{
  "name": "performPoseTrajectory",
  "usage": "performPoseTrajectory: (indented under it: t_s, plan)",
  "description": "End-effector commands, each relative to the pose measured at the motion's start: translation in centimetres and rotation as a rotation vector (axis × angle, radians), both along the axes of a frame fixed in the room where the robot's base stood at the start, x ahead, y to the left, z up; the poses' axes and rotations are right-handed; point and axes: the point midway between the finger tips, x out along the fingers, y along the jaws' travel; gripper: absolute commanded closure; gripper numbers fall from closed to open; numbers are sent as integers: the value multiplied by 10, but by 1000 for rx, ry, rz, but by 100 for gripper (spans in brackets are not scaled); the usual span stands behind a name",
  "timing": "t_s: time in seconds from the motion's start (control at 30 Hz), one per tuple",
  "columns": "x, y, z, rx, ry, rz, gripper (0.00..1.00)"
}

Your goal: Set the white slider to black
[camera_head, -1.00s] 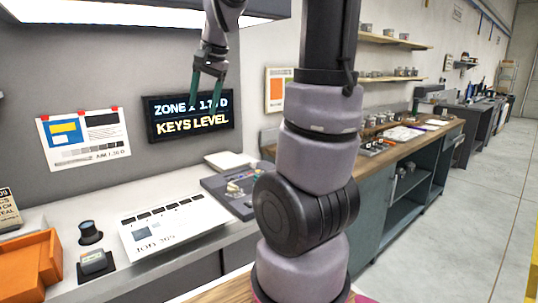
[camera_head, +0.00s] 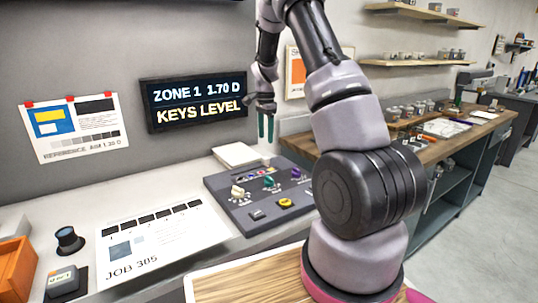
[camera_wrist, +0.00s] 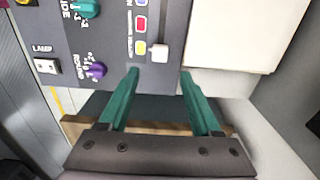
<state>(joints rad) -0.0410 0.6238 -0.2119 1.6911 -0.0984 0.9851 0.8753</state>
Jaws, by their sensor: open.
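The white slider (camera_wrist: 160,52) is a small pale cap on the dark grey control panel (camera_wrist: 113,35). It sits beside the yellow square (camera_wrist: 138,47), at the lower end of a row with a red and a blue square above it. I cannot make out a black mark. My gripper (camera_wrist: 159,72) is open and empty, its two green fingers apart. In the wrist view the slider lies between and just beyond the fingertips. In the head view my gripper (camera_head: 266,139) hangs above the panel's back edge (camera_head: 262,162), and I cannot pick out the slider there.
The panel also bears a purple knob (camera_wrist: 98,70), a green knob (camera_wrist: 85,8) and a lamp switch (camera_wrist: 46,66). A white block (camera_head: 237,155) lies behind the panel. A job sheet (camera_head: 165,240) lies to its left. A wall display (camera_head: 195,100) reads KEYS LEVEL.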

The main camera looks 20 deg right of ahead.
Motion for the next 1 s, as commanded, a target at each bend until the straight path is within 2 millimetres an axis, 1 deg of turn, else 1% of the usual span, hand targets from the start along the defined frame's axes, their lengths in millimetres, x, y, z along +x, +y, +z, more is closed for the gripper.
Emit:
performPoseTrajectory:
  t_s: [0.03,0.2,0.4,0.6,0.87,0.9,0.97,1.0]
  plan:
    - [-1,0,-11,0,4,-1,35]
    - [-1,0,-44,1,4,0,35]
    - [-1,0,-76,1,3,0,35]
    - [-1,0,-89,1,1,1,35]
    - [-1,0,-90,1,0,1,35]
    - [-1,0,-90,1,0,1,43]
    - [-1,0,-90,1,0,1,66]
    - [-1,0,-90,1,0,1,81]
